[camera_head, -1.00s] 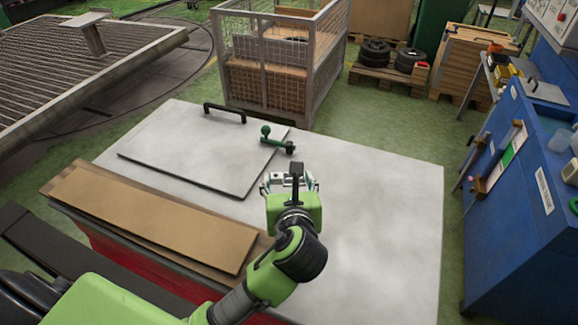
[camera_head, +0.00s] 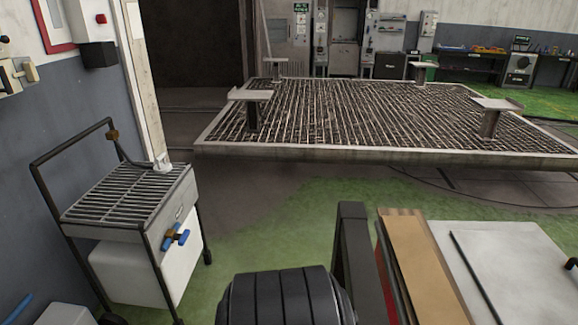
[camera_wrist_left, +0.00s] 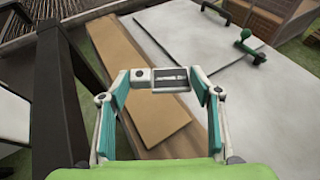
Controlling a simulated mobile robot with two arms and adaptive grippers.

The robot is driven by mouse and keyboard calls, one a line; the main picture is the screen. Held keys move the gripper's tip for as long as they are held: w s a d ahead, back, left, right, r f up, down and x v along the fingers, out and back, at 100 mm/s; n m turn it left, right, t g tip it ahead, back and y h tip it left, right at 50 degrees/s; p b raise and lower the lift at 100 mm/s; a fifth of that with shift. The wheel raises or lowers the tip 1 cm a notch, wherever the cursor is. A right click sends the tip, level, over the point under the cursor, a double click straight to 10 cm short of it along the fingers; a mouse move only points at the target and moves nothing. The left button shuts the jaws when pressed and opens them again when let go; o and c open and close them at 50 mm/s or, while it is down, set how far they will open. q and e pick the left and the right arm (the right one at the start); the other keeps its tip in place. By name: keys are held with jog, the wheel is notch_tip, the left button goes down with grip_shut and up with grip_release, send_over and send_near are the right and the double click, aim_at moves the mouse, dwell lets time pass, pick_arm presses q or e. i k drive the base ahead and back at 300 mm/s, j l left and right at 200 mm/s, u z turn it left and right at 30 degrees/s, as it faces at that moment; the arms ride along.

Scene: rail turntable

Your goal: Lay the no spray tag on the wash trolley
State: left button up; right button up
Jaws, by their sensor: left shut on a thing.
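The wash trolley (camera_head: 125,196) stands against the left wall in the head view. It has a slatted metal top, a black tube handle, a white body below and a blue valve on its front. The slatted top looks bare. My left gripper (camera_wrist_left: 170,79) shows only in the left wrist view, above the white table. It is shut on a small flat plate with a dark lettered face, which looks like the no spray tag (camera_wrist_left: 170,77); the lettering is too small to read. My right gripper is in neither view.
The white table (camera_head: 478,246) with brown boards (camera_head: 424,265) stands at the lower right. A large grated turntable deck (camera_head: 350,112) fills the back. Green floor (camera_head: 275,225) lies open between trolley and table. A green-handled clamp (camera_wrist_left: 248,45) sits on the table.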

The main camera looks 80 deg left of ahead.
aim_at(120, 205)
jog(key=k+j+u, duration=0.1)
jog(key=u, duration=0.3)
jog(key=j+u, duration=0.1)
jog(key=u, duration=0.3)
jog(key=k+j+u, duration=0.1)
jog(key=u, duration=0.35)
jog(key=j+u, duration=0.25)
jog(key=u, duration=0.15)
jog(key=j+u, duration=0.3)
jog(key=j, duration=0.65)
jog(key=i+j+u, duration=0.1)
jog(key=j+u, duration=0.15)
jog(key=j, duration=0.7)
